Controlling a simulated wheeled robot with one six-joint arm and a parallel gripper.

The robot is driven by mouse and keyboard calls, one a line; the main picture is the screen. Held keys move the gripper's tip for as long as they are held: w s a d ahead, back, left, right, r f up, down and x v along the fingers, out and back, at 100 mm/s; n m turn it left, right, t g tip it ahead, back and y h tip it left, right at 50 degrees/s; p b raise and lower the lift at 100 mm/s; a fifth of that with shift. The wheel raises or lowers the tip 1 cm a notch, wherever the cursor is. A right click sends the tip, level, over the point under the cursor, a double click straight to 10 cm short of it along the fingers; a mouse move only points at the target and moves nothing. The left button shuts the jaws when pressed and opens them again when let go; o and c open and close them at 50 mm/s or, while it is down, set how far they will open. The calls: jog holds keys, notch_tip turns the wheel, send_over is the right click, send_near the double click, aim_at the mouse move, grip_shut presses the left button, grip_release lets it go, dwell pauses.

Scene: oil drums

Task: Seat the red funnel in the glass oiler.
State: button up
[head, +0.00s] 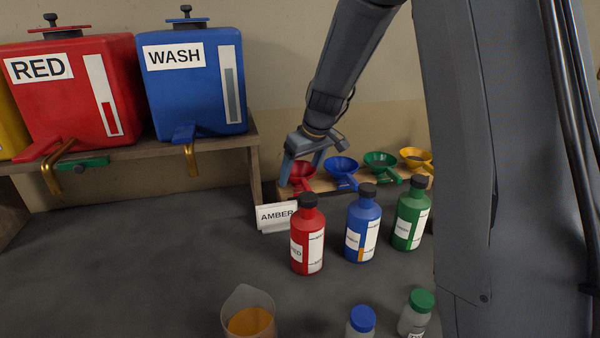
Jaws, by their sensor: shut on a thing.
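The red funnel (303,178) is at the left end of a wooden rack (340,186) at the back of the bench. My gripper (301,168) reaches down from above, with its fingers around the red funnel, shut on it. The funnel still appears to be at its place in the rack; whether it is lifted at all I cannot tell. The red bottle in front hides part of its lower end. I cannot make out a glass oiler for certain; a clear spouted vessel with amber liquid (250,318) stands at the front, cut by the frame edge.
Blue (341,170), green (381,165) and yellow (416,158) funnels share the rack. Red (308,240), blue (363,225) and green (411,220) bottles stand before it. An AMBER card (276,216) is left. Red (80,95) and blue (195,85) tanks sit on a shelf. The left bench is clear.

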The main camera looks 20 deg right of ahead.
jog(key=shift+r+p, duration=0.4)
jog(key=shift+r, duration=0.3)
jog(key=shift+r+p, duration=1.35)
jog(key=shift+r, duration=0.8)
